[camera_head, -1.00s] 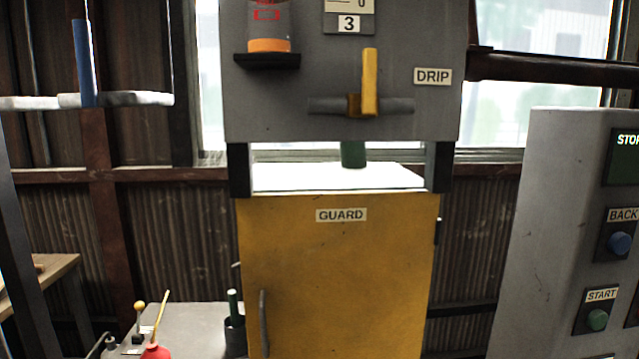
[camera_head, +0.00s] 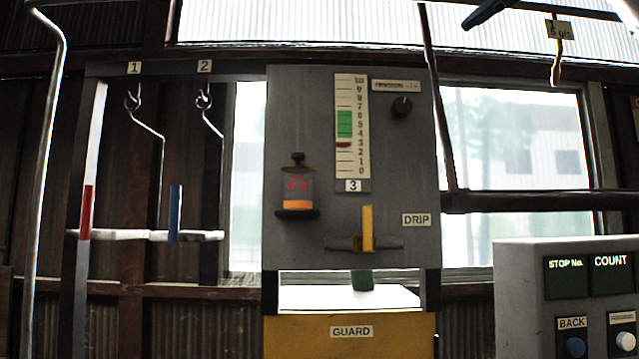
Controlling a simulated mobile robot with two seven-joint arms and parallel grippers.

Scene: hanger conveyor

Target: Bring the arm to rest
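Neither of my grippers shows in the head view, and no part of either arm can be made out for sure. The head view faces a grey machine panel (camera_head: 315,240) with a yellow lever (camera_head: 367,228) labelled DRIP. A yellow guard door (camera_head: 300,335) is below it, cut off by the lower edge. A green nozzle (camera_head: 362,280) hangs between the panel and the door.
A control box (camera_head: 515,290) with BACK button (camera_head: 574,347) stands at right. At left, hooks carry bent rods beside red (camera_head: 86,212) and blue (camera_head: 175,213) markers. A scale (camera_head: 351,125) and an orange-banded bottle (camera_head: 298,188) are on the panel. A tag (camera_head: 560,30) hangs upper right.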

